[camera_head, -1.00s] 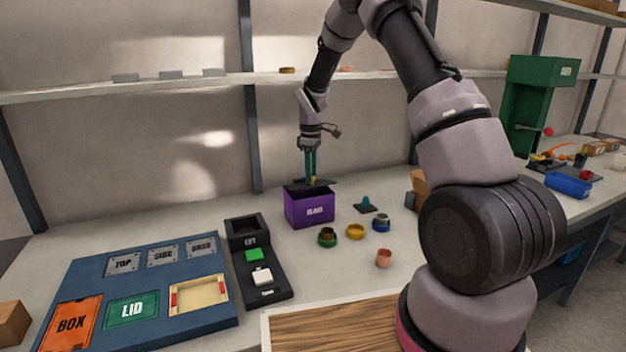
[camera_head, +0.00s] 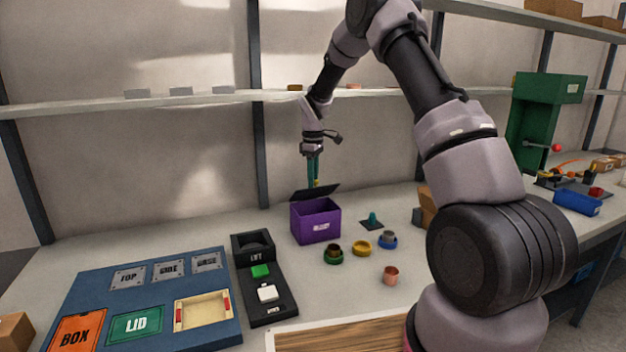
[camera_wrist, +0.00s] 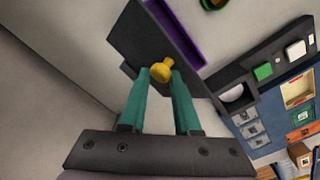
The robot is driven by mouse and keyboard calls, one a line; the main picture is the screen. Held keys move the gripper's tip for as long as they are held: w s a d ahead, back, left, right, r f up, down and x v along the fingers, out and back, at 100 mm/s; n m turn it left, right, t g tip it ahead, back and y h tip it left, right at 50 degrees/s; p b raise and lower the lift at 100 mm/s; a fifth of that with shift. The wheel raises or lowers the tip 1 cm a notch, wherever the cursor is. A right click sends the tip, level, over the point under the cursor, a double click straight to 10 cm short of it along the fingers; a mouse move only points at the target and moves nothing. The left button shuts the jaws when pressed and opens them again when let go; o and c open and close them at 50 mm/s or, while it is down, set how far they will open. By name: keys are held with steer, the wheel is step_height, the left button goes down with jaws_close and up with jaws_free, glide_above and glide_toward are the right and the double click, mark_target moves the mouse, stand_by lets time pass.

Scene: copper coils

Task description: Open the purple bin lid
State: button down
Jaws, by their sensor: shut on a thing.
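The purple bin (camera_head: 316,222) stands on the bench below my arm. Its dark lid (camera_head: 313,192) is tilted up at the back and the bin's inside shows from the front. In the wrist view the lid (camera_wrist: 128,40) carries a yellow knob (camera_wrist: 161,70), and the purple bin wall (camera_wrist: 178,35) shows beyond it. My gripper (camera_head: 315,182) has teal fingers and is above the lid; in the wrist view its fingertips (camera_wrist: 160,76) are on either side of the knob, shut on it. The exact finger contact is small in the head view.
A black button panel (camera_head: 262,290) and a blue board (camera_head: 90,290) are on the left. A shelf (camera_head: 180,102) runs behind my arm.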

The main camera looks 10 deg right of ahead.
steer(key=shift+w+d+f, duration=0.1)
steer(key=shift+w+d, duration=0.1)
steer(key=shift+d, duration=0.35)
steer(key=c, duration=1)
jaws_free()
steer(key=o, duration=0.4)
steer(key=shift+w+f, duration=0.1)
steer(key=shift+f, duration=0.05)
steer(key=shift+a, duration=0.25)
steer(key=shift+s, duration=0.2)
